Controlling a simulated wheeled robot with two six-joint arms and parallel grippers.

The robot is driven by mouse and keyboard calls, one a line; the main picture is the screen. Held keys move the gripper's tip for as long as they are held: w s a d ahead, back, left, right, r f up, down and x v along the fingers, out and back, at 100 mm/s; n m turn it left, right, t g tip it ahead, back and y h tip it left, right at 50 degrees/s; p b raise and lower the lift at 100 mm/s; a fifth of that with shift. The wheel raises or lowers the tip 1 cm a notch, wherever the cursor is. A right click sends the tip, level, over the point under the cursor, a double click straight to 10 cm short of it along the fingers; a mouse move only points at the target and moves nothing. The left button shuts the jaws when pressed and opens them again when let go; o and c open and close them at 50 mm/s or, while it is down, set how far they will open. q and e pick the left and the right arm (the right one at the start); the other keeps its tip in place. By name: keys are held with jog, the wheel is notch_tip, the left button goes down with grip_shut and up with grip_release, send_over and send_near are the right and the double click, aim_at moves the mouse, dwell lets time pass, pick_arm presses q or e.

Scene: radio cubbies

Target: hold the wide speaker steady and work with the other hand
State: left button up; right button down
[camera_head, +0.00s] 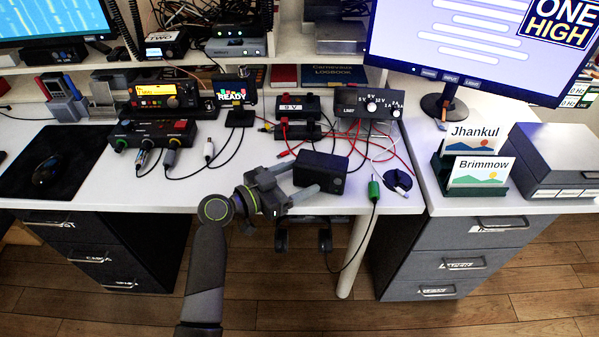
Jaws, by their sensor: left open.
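The wide speaker appears to be the dark, low box (322,172) at the front of the white desk, near its front edge. My left gripper (305,176) reaches in from the left at desk height. Its jaws are open, with one finger toward the back left of the box and the other along its front left. I cannot tell whether either finger touches it. A black cable with a green plug (374,190) hangs over the desk edge to the right of the box. My right gripper is not in view.
Behind the speaker are a 9 V box (297,104), a voltage selector (367,103) and tangled red leads. A card holder (471,165) stands at the right.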

pick_arm(q)
grip_shut()
jog(key=c, duration=1.3)
grip_release()
jog(key=shift+c, duration=0.2)
jog(key=o, duration=1.5)
jog(key=shift+o, duration=0.2)
